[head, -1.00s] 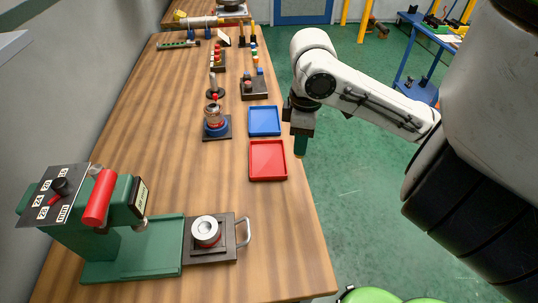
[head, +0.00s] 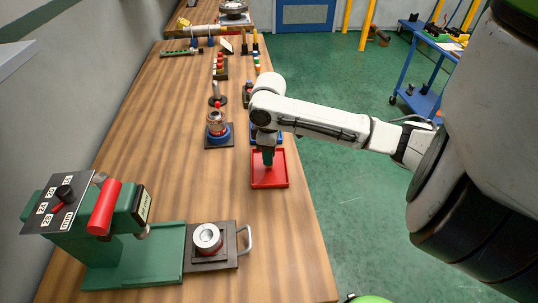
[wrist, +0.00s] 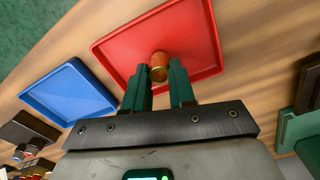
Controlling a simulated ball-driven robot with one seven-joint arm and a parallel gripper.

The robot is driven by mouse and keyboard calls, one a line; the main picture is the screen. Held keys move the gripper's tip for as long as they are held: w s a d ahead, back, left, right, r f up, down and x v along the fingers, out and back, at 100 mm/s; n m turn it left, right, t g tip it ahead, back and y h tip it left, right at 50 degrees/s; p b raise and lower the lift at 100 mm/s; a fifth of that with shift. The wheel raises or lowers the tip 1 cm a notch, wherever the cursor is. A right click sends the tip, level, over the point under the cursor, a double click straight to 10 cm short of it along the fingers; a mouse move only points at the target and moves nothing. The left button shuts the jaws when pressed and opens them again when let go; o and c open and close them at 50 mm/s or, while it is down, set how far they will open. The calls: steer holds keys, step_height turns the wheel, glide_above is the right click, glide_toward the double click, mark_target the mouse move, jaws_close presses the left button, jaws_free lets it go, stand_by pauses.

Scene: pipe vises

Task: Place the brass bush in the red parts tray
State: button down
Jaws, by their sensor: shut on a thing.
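The brass bush (wrist: 158,66) shows in the wrist view as a small orange-brown cylinder between the tips of my green fingers. My gripper (wrist: 160,84) is shut on it. The red parts tray (wrist: 122,44) lies behind the bush in that view, so the bush is over the tray; I cannot tell how high above its floor. In the head view the red tray (head: 270,182) lies on the wooden bench, and my gripper (head: 268,164) points down over its far part. The bush is hidden in the head view.
A blue tray (wrist: 68,92) lies beside the red one. A green press (head: 110,225) stands at the near left, with a dark handled plate (head: 212,258) beside it. A blue-ringed fixture (head: 218,134) stands left of the trays. Bench wood in front of the red tray is clear.

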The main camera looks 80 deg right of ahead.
steer(key=shift+f, duration=0.55)
steer(key=c, duration=0.9)
jaws_free()
steer(key=shift+f, duration=0.1)
steer(key=shift+c, duration=0.2)
step_height(320, 180, up, 12)
